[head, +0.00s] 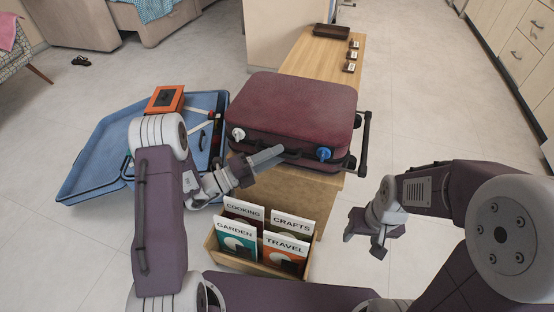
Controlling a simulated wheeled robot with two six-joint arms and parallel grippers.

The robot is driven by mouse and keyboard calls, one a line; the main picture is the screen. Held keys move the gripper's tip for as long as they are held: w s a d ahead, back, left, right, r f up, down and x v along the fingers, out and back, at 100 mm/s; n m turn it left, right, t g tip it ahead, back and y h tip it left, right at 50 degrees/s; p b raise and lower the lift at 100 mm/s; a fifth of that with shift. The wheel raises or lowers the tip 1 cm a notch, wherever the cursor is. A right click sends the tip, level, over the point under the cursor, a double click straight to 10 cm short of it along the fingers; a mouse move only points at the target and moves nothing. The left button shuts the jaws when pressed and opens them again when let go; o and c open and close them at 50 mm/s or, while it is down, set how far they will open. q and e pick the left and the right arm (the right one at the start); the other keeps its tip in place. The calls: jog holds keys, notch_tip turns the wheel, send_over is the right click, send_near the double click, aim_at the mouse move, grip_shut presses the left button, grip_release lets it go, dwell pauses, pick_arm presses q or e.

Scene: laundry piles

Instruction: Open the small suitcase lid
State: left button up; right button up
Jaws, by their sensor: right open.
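The small suitcase (290,105) is dark red and lies flat on a wooden bench, its lid down. A dark handle (291,154) is on its front side, between a white-and-blue round fitting (238,134) on the left and a blue one (323,154) on the right. My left gripper (268,158) is at the suitcase's front, close to the left end of the handle; I cannot tell whether it touches or how far its jaws are apart. My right gripper (362,243) is open and empty, over the floor to the right of the bench.
A wooden box (262,265) with cards labelled Cooking, Crafts, Garden and Travel stands in front. A blue open case (95,165) lies at left, with an orange box (165,99) at its back. A brown tray (331,32) is on the bench's far end. Floor at right is clear.

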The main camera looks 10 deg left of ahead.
pick_arm(q)
jog(key=shift+w+d+r, duration=0.1)
jog(key=shift+w+d, duration=0.1)
jog(key=shift+d, duration=0.2)
grip_shut()
dwell(1.2)
